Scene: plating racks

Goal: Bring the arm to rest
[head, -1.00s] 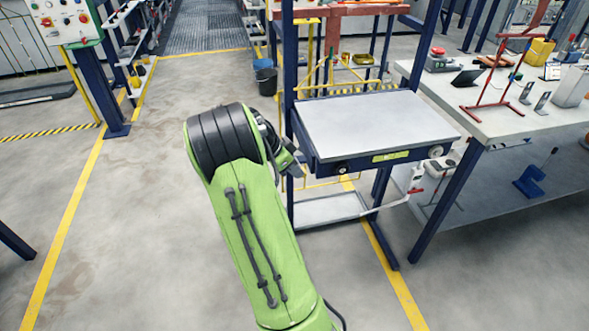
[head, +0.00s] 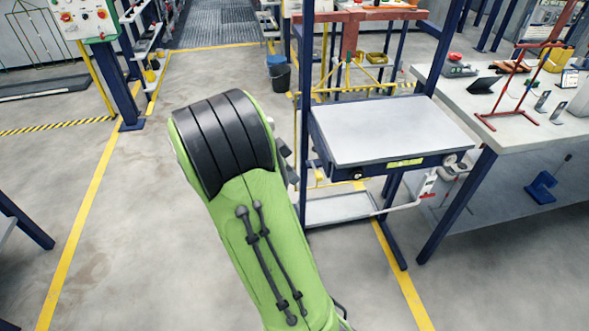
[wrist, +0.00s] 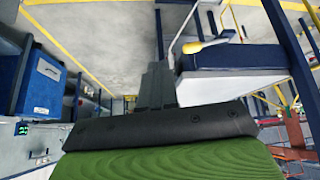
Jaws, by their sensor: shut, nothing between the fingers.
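My green arm (head: 255,235) rises from the bottom of the head view, its black-banded joint (head: 222,140) at the top. Only small dark parts of the wrist show at that joint's right edge; the fingers are hidden there. In the wrist view my gripper (wrist: 157,68) is a dark grey shape in the middle, its fingers together and nothing held. It points over bare floor, with a black band and a green link of mine below it. It appears clear of the blue-edged shelf to its right.
A grey-topped workstation (head: 385,128) on blue posts stands just right of the arm. A white table (head: 500,110) with a red stand (head: 520,85) is at the right. A dark bucket (head: 279,73) stands behind. The floor (head: 130,230) left of the arm is clear.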

